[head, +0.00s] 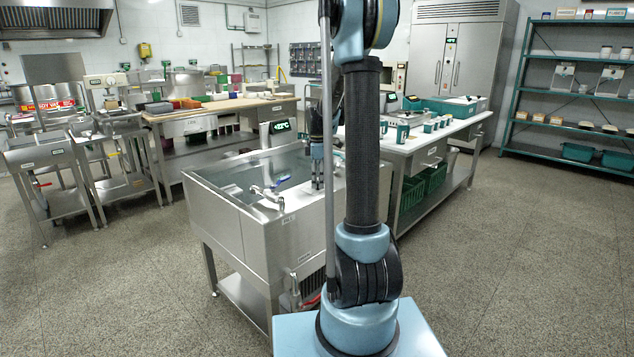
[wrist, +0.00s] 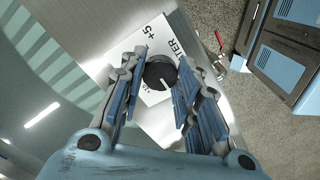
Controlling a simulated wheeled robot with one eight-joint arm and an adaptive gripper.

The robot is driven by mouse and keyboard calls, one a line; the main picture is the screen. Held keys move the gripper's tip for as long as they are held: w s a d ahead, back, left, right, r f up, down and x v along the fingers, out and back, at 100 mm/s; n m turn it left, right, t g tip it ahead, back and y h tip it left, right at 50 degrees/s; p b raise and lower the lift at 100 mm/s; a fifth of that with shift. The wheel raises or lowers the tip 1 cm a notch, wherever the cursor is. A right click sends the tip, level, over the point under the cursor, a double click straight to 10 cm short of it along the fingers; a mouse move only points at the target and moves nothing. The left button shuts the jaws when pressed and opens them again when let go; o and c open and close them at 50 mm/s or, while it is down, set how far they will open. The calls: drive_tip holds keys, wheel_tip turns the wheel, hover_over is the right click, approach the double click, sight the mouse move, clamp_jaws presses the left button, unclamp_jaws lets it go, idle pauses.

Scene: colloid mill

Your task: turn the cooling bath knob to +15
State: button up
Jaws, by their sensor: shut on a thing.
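The cooling bath (head: 222,204) is a steel tank in the middle of the head view, filled with liquid. Its knob (wrist: 160,72) is round and black with a white pointer mark at its lower edge in the wrist view. It sits on a white label plate (wrist: 127,47) with "+5" above the knob, partly hidden lettering to the right and small print at lower left that I cannot read surely. My gripper (wrist: 162,84) is shut on the knob, with a blue-padded finger on each side. In the head view my gripper (head: 317,178) points down at the bath's right rim; the knob is hidden there.
A tap (head: 268,196) stands on the bath's near rim, left of my gripper. A white-topped table (head: 462,124) with green boxes is behind on the right. A wooden-topped bench (head: 215,106) is behind on the left. The floor at right is clear.

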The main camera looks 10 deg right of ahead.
drive_tip(key=shift+w+m, duration=0.1)
drive_tip(key=shift+m, duration=0.2)
drive_tip(key=m, duration=0.5)
drive_tip(key=shift+m, duration=0.3)
drive_tip(key=m, duration=0.5)
drive_tip(key=shift+m, duration=0.4)
drive_tip(key=o, duration=1.1)
wheel_tip(320, 180, up, 12)
drive_tip(key=shift+f, duration=0.1)
